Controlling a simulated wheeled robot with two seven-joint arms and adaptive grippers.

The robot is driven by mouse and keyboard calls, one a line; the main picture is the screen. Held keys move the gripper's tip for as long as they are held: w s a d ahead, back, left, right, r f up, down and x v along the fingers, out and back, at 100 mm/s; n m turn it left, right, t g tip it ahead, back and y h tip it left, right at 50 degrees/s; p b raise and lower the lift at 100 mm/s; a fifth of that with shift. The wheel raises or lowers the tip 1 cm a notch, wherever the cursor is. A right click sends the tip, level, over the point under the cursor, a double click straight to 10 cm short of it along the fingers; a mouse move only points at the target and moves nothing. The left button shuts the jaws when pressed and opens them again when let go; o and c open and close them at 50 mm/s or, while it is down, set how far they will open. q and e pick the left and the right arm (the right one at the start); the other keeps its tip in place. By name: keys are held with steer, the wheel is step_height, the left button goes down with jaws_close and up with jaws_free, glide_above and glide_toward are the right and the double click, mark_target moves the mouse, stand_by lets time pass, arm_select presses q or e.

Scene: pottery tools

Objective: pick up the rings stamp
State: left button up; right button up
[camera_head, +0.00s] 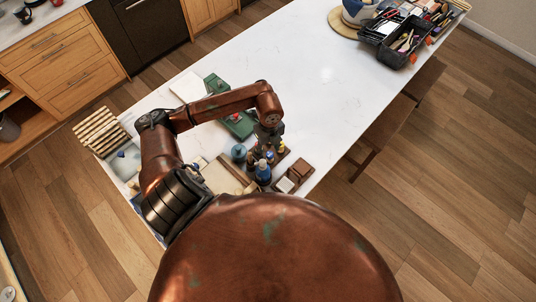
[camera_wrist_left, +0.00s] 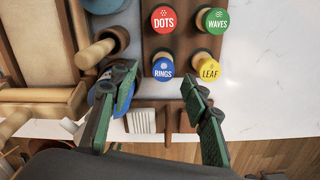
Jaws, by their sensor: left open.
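The rings stamp (camera_wrist_left: 163,68) has a round blue top lettered RINGS and stands upright in a dark wooden holder (camera_wrist_left: 183,42) in the left wrist view. The red DOTS stamp (camera_wrist_left: 163,19), green WAVES stamp (camera_wrist_left: 214,20) and yellow LEAF stamp (camera_wrist_left: 208,70) stand in the same holder. My left gripper (camera_wrist_left: 155,75) is open, with its green-padded fingers on either side of the rings stamp in the picture and nothing held. Contact cannot be told. In the head view my left gripper (camera_head: 266,140) is over the tools at the counter's near end. My right gripper is out of view.
Wooden tool handles (camera_wrist_left: 95,53) and a tray (camera_wrist_left: 40,40) lie left of the holder. Bottles (camera_head: 263,172) and small brown blocks (camera_head: 300,170) crowd the counter's near end. The middle of the white counter (camera_head: 320,75) is clear. A black toolbox (camera_head: 398,45) stands at the far end.

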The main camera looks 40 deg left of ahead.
mark_target(270, 153)
arm_select(q)
steer(key=shift+w+f+p, duration=0.15)
steer(key=shift+f+p, duration=0.2)
steer(key=shift+f, duration=0.85)
steer(key=shift+w+f+p, duration=0.15)
steer(key=shift+f+p, duration=0.2)
steer(key=shift+f, duration=0.8)
steer(key=c, duration=1.2)
steer(key=shift+o, duration=0.2)
